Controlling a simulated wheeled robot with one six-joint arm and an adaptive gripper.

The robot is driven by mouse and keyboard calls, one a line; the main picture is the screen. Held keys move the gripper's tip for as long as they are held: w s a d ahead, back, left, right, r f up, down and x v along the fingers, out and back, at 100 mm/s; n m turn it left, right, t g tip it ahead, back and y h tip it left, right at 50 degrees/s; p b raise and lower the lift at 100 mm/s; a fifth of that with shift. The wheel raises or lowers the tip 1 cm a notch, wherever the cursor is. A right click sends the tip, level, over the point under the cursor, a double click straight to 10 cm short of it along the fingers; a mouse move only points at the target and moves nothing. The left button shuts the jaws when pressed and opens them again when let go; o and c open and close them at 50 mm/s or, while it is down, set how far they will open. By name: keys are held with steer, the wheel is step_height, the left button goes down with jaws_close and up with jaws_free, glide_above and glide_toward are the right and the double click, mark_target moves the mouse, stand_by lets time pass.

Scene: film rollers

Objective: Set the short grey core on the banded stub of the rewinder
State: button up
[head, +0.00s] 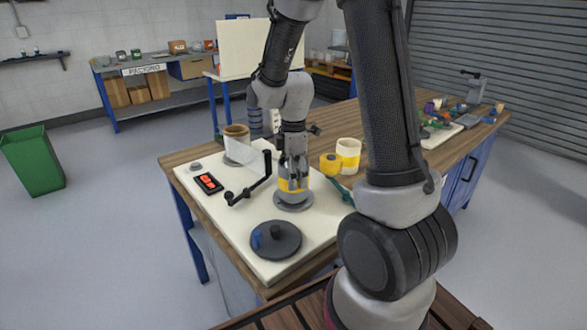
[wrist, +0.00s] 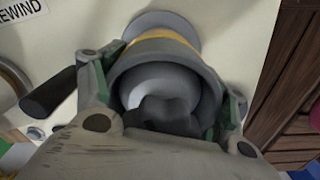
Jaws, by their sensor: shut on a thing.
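My gripper (head: 293,172) points down over the rewind board and is shut on the short grey core, with one finger on each side of it. In the wrist view the core (wrist: 120,82) is an open grey ring between the fingers, and a light round surface shows inside it. A yellow band (wrist: 160,45) curves just beyond the ring, above a grey round flange (wrist: 160,20). In the head view the yellow band (head: 291,185) shows below the fingers, over the grey flange (head: 293,203). I cannot tell whether the core is seated around the stub or just above it.
A black crank (head: 262,180) stands close left of my gripper. A brown roll (head: 236,131) with a clear sheet is behind it. Yellow-and-white rolls (head: 348,149) stand to the right.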

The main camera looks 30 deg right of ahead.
steer(key=shift+f, duration=0.3)
steer(key=o, duration=1.5)
steer(key=shift+o, duration=0.2)
step_height(320, 180, up, 12)
